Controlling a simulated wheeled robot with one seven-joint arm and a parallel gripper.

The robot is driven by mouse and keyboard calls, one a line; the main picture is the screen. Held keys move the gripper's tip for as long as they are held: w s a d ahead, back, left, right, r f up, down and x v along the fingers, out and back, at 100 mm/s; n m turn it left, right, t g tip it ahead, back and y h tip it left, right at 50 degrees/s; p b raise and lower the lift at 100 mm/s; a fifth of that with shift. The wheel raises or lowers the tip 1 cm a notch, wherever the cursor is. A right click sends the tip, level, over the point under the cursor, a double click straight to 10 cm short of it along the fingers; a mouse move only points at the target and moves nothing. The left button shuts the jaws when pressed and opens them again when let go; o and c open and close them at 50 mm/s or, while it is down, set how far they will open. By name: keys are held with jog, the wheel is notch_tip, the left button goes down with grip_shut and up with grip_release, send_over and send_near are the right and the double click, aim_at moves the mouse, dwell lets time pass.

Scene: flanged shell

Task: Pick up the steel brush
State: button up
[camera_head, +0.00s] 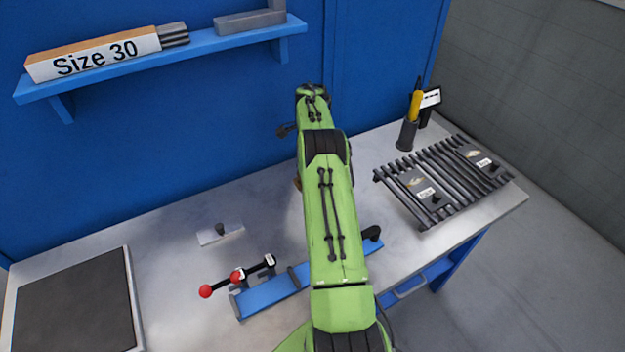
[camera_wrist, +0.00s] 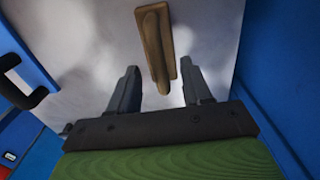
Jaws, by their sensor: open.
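The steel brush (camera_wrist: 157,45) shows in the wrist view as a brown, wooden-looking flat block with a long raised handle. It lies on the grey worktop, its length running up and down the picture. Its bristles are not visible. My gripper (camera_wrist: 159,68) is open, with one finger to each side of the brush's near end. The fingers appear apart from it, and the height between them and the brush is hard to tell. In the head view my green arm covers the gripper and most or all of the brush.
A blue fixture (camera_head: 272,290) with red-knobbed levers (camera_head: 237,277) stands at the worktop's front. A slatted rack (camera_head: 443,180) with packets and a dark cup (camera_head: 407,135) stand right. A dark mat (camera_head: 72,305) lies left. A blue wall and shelf (camera_head: 200,42) are behind.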

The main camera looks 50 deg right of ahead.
notch_tip(320, 180, down, 5)
grip_shut()
jog(key=shift+r, duration=0.1)
dwell(0.3)
notch_tip(320, 180, up, 10)
jog(key=shift+r+p, duration=0.1)
jog(key=shift+p, duration=0.6)
jog(key=c, duration=0.6)
grip_release()
grip_shut()
jog(key=shift+s, duration=0.1)
